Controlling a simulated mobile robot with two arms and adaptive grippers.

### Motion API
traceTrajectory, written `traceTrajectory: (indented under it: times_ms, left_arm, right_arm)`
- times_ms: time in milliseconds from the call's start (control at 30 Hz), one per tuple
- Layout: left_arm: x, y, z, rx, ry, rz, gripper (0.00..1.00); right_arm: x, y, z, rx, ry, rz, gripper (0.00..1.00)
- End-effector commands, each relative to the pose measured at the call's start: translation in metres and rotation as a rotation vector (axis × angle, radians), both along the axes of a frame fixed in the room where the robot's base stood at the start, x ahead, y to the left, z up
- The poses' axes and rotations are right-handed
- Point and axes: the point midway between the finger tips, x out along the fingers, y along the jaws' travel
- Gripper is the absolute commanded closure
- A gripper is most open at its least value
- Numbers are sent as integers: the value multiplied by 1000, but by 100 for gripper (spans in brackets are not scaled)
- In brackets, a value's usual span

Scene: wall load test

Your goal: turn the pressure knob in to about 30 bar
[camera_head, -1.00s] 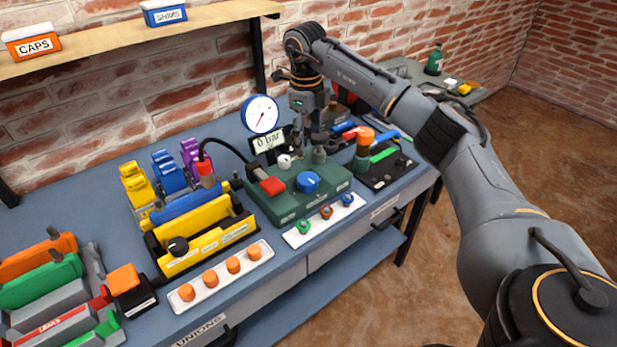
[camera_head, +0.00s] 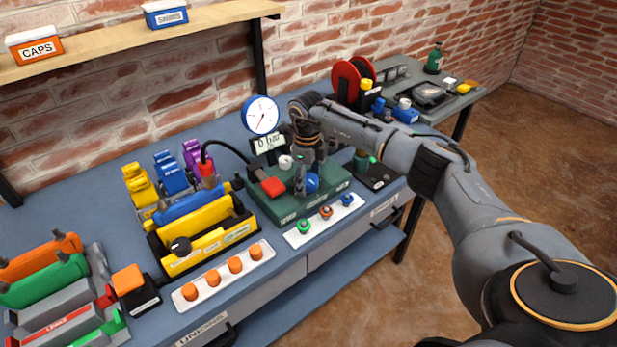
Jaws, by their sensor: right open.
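The blue pressure knob (camera_head: 312,183) sits on top of the green pump block (camera_head: 290,208). My right gripper (camera_head: 308,184) points down at the knob, its fingers open and one on the near left side of it; I cannot tell whether they touch it. A round white gauge (camera_head: 261,115) with a blue rim stands behind the block. A small display (camera_head: 268,143) below the gauge is partly hidden by my wrist and its reading is not clear. A red lever grip (camera_head: 273,187) lies just left of the knob. My left gripper is out of view.
A yellow fixture (camera_head: 208,240) and a strip of orange caps (camera_head: 235,265) are to the left. A red reel (camera_head: 346,80) stands behind my right arm.

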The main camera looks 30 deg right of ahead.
Motion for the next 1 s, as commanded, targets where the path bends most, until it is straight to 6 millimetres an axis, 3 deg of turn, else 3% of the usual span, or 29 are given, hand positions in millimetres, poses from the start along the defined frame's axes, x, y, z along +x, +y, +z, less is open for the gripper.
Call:
traceTrajectory:
  times_ms: [167, 433, 767, 1000]
  left_arm:
    - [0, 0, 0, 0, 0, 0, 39]
    - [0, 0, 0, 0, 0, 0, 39]
    - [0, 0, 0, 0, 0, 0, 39]
    - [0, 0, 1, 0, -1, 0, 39]
  right_arm:
    - [0, 0, 0, 0, 0, 0, 24]
    - [0, 0, 0, 0, 0, 0, 78]
    - [0, 0, 0, 0, 0, -35, 78]
    - [0, 1, 0, -1, 1, -168, 78]
